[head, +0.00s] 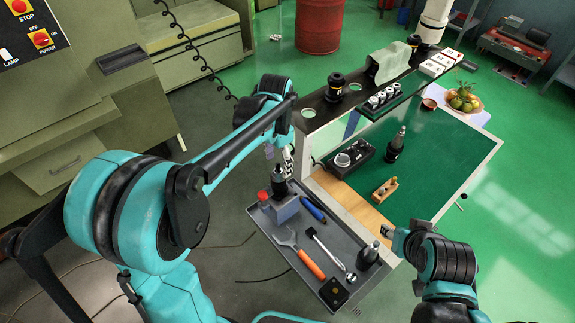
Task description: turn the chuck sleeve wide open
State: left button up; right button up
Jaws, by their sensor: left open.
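A dark tool holder, which looks like the chuck with its sleeve (280,188), stands upright in a blue-grey block (285,210) on the grey tray. My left gripper (287,162) hangs just above it, fingers pointing down. The fingers are open, and I cannot tell whether they touch the top of the sleeve. The sleeve's jaws are too small and partly hidden to read. My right gripper (388,233) is at the right edge of the tray, away from the block; its finger opening is not clear.
The cart's green top (440,180) carries a holder (396,143) and a black box (350,157).

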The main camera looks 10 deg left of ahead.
aim_at(278, 177)
pick_arm(q)
notch_tip(278, 177, down, 8)
jog(key=shift+s+r+b, duration=0.1)
jog(key=shift+r+b, duration=0.15)
jog(key=shift+b, duration=0.6)
jog(key=c, duration=1.2)
